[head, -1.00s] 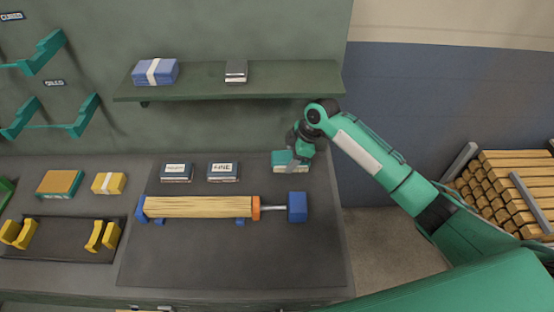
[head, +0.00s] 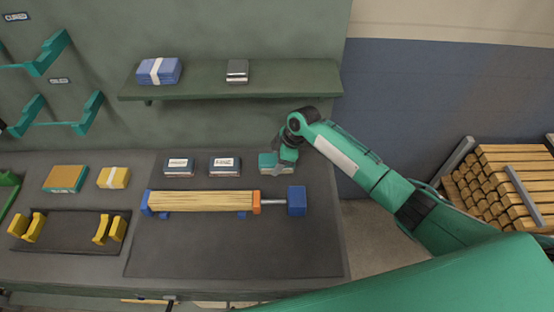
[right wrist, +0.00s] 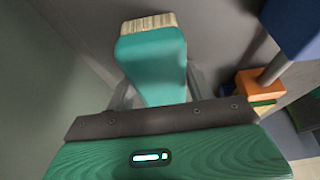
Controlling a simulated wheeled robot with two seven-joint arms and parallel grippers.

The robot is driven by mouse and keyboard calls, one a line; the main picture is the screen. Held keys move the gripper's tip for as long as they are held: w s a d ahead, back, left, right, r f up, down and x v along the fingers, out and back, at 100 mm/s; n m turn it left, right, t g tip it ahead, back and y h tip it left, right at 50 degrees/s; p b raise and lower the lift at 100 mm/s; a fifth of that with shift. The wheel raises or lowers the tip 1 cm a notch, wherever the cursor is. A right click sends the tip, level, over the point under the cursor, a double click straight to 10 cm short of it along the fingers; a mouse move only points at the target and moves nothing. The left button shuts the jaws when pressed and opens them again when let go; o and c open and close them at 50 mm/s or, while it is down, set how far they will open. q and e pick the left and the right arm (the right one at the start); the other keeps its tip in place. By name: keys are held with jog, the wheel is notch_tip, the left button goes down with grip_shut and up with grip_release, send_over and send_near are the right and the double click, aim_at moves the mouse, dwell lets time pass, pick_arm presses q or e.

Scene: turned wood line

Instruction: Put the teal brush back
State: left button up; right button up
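The teal brush (head: 268,162) has a teal body and pale bristles. It is at the right of the row of two labelled blocks, behind the wooden spindle piece. My right gripper (head: 287,156) is over its right part. In the right wrist view the brush (right wrist: 152,58) lies between the two grey fingers, which are close against its sides, with the bristles (right wrist: 148,22) at the far end. The right gripper (right wrist: 155,92) looks shut on it. I cannot tell whether the brush touches the bench. My left gripper is out of view.
Two labelled blocks (head: 179,167) (head: 225,166) stand left of the brush. A wooden piece (head: 200,201) sits between blue holders in front. A shelf (head: 205,84) carries a blue stack and a grey block. A timber stack (head: 500,185) stands right. The front mat is clear.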

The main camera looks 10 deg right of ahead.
jog(key=o, duration=0.3)
jog(key=shift+r, duration=0.2)
jog(key=shift+d+r, duration=0.2)
jog(key=shift+r, duration=0.1)
jog(key=b+v, duration=0.2)
jog(key=v, duration=0.3)
jog(key=shift+r, duration=0.15)
jog(key=shift+s+d+r, duration=0.1)
jog(key=shift+d+r, duration=0.15)
jog(key=shift+r, duration=0.4)
